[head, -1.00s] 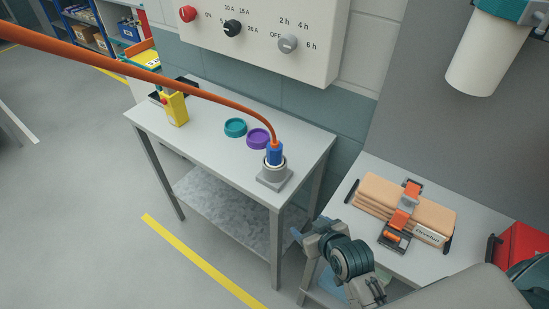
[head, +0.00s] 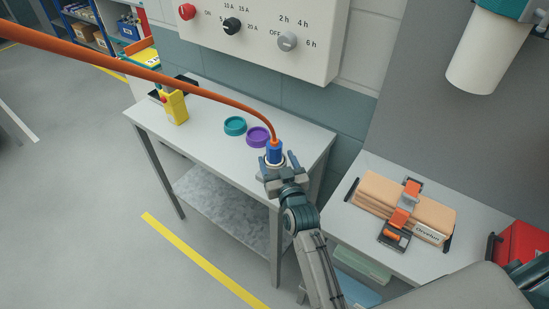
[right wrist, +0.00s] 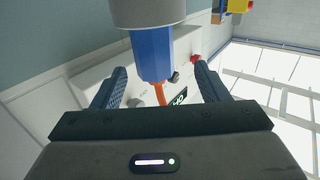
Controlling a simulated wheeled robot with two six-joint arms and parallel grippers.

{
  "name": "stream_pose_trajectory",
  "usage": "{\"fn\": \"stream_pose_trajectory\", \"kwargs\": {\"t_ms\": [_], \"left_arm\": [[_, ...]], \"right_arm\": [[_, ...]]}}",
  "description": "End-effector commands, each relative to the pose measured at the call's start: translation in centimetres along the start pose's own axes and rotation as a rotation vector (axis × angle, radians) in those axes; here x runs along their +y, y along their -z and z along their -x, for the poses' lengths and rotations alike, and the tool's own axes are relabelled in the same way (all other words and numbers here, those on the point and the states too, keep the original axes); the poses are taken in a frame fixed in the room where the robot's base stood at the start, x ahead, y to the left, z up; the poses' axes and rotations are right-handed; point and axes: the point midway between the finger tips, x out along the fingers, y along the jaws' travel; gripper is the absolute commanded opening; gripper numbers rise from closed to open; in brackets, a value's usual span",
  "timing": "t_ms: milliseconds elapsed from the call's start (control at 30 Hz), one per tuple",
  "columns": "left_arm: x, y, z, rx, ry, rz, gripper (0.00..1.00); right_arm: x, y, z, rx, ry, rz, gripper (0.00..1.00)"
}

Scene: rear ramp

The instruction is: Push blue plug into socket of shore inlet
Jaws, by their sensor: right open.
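The blue plug (head: 273,152) stands upright at the right end of the grey table, an orange cable (head: 180,83) running from its top up to the left. In the right wrist view, the plug (right wrist: 152,55) meets the round grey shore inlet (right wrist: 148,12); how deep it sits I cannot tell. The inlet is mostly hidden behind my gripper in the head view. My right gripper (head: 278,165) is open at the plug. In the right wrist view its fingers (right wrist: 160,78) are spread to either side of the plug, with gaps. My left gripper is not in view.
Teal (head: 235,126) and purple (head: 257,137) rings lie left of the plug, and a yellow device (head: 174,107) stands farther left. A control panel (head: 265,35) hangs behind. A strapped tan bundle (head: 385,205) and red box (head: 520,250) rest on the right-hand table.

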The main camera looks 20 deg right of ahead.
Motion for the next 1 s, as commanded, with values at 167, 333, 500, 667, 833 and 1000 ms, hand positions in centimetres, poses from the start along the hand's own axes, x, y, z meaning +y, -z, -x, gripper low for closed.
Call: {"fn": "stream_pose_trajectory", "kwargs": {"t_ms": [167, 333, 500, 667, 833, 1000], "left_arm": [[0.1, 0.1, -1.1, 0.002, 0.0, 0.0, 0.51], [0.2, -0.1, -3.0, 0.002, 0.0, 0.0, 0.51], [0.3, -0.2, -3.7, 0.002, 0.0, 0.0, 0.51], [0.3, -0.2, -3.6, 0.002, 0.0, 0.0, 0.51], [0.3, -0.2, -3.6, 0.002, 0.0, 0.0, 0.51], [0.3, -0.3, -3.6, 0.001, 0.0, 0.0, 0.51]], "right_arm": [[0.2, -0.4, -1.2, 0.0, 0.0, 0.002, 0.68], [0.8, -0.9, -3.5, 0.002, 0.0, 0.002, 0.68], [0.8, -0.6, -5.2, -0.001, 0.0, 0.0, 0.68], [0.8, -0.4, -5.5, -0.002, 0.0, 0.0, 0.68], [0.8, -0.4, -5.5, -0.002, 0.0, 0.0, 0.6], [0.8, -0.4, -5.5, -0.002, 0.0, 0.0, 0.27]]}}
